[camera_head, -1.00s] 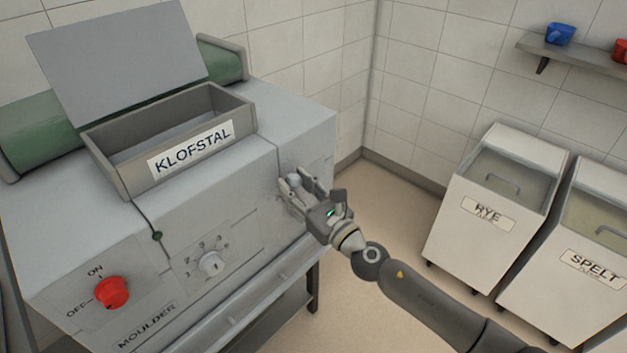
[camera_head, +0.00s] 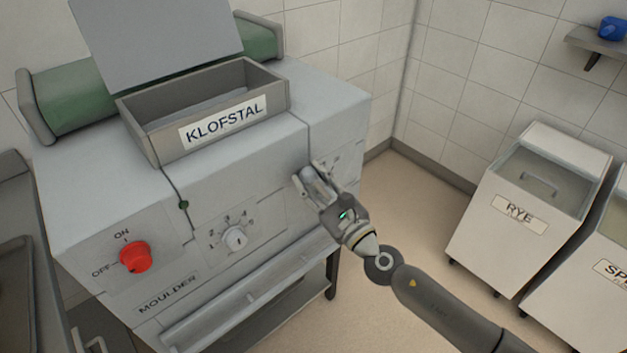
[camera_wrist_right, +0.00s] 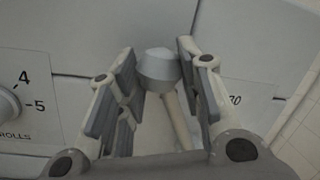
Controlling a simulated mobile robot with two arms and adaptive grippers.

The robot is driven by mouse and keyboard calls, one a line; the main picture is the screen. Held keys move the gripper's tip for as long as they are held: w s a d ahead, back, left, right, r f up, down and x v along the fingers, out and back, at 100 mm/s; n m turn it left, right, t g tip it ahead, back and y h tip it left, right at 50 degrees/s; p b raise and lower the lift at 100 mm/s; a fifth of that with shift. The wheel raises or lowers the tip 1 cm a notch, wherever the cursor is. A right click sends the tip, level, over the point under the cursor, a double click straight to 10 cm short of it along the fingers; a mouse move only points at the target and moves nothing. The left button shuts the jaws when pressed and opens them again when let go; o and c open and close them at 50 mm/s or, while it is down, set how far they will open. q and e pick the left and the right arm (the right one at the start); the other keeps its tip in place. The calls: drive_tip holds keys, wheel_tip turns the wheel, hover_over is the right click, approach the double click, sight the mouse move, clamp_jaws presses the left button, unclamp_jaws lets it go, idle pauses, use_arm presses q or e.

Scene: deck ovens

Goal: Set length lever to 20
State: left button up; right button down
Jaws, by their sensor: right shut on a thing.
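The moulder (camera_head: 240,175) is a grey machine at the left of the head view. The length lever (camera_wrist_right: 160,70) shows in the right wrist view as a pale rod with a rounded grey knob, between my fingers. My right gripper (camera_head: 314,180) is at the right of the moulder's front and is shut on the lever. In the right wrist view, my right gripper (camera_wrist_right: 158,85) has a finger on each side of the knob. A mark reading 30 (camera_wrist_right: 235,99) shows right of the fingers. The 20 mark is hidden. My left gripper is not in view.
A rolls dial (camera_head: 235,239) and a red on/off knob (camera_head: 135,257) are on the same front, left of my gripper. A bin marked RYE (camera_head: 520,209) stands at the right, with clear floor between it and the moulder.

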drive_tip(key=c, duration=1)
unclamp_jaws()
drive_tip(key=shift+f, duration=0.1)
drive_tip(key=v, duration=1.2)
drive_tip(key=shift+s+a, duration=0.1)
